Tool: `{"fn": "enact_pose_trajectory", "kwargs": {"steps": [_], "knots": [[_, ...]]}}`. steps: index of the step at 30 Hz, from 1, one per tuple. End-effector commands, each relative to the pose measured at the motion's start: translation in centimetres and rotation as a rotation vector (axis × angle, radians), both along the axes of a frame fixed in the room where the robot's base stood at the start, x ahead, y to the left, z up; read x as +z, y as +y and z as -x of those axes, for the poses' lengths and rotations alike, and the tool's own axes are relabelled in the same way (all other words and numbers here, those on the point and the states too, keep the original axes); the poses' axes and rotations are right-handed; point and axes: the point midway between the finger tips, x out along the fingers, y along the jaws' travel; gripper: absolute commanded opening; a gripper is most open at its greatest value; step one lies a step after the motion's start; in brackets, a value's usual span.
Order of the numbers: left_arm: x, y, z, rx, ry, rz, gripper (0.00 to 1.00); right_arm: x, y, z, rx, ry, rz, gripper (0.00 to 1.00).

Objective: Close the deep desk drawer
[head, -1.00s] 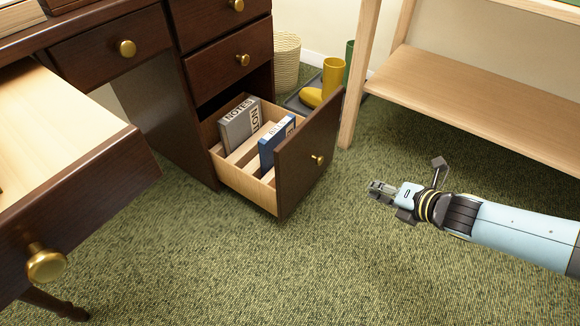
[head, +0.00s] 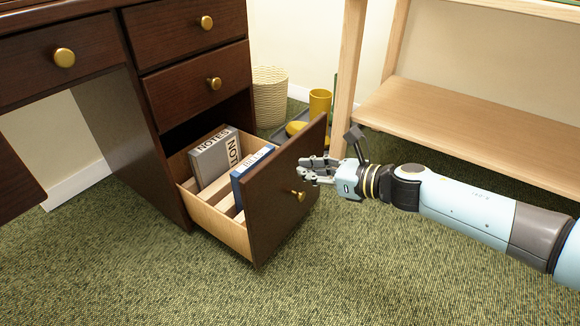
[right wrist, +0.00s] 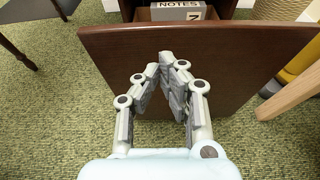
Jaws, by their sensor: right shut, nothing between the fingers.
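The deep desk drawer (head: 283,196) is the bottom one of the dark wood desk and stands pulled out. Its brass knob (head: 299,195) is on the front panel. Inside lie a grey notes box (head: 213,160) and a blue one (head: 240,184). My right gripper (head: 304,170) is shut and empty at the drawer front, just above and beside the knob. In the right wrist view its fingers (right wrist: 167,62) point at the dark front panel (right wrist: 120,55); whether they touch it I cannot tell. My left gripper is not in view.
A light wooden shelf unit (head: 440,115) stands right of the drawer, with one leg close behind the panel. A woven basket (head: 270,97) and yellow boots (head: 319,103) stand behind. Green carpet (head: 340,275) in front is clear.

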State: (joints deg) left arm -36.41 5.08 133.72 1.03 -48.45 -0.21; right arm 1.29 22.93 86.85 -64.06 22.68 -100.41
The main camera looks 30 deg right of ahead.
Motion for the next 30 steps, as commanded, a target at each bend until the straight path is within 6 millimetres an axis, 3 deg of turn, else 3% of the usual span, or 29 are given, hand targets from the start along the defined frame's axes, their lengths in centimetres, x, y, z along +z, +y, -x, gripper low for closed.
{"fn": "enact_pose_trajectory", "kwargs": {"steps": [3,9,30], "knots": [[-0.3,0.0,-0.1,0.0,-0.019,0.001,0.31,-0.3,0.9,-2.1,-0.001,-0.002,-0.001,0.0],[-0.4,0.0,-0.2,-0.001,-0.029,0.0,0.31,-0.3,1.7,-4.0,0.0,0.0,-0.001,0.0],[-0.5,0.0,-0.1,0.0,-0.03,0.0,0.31,-0.2,2.0,-4.9,0.0,-0.001,-0.001,0.0]]}}
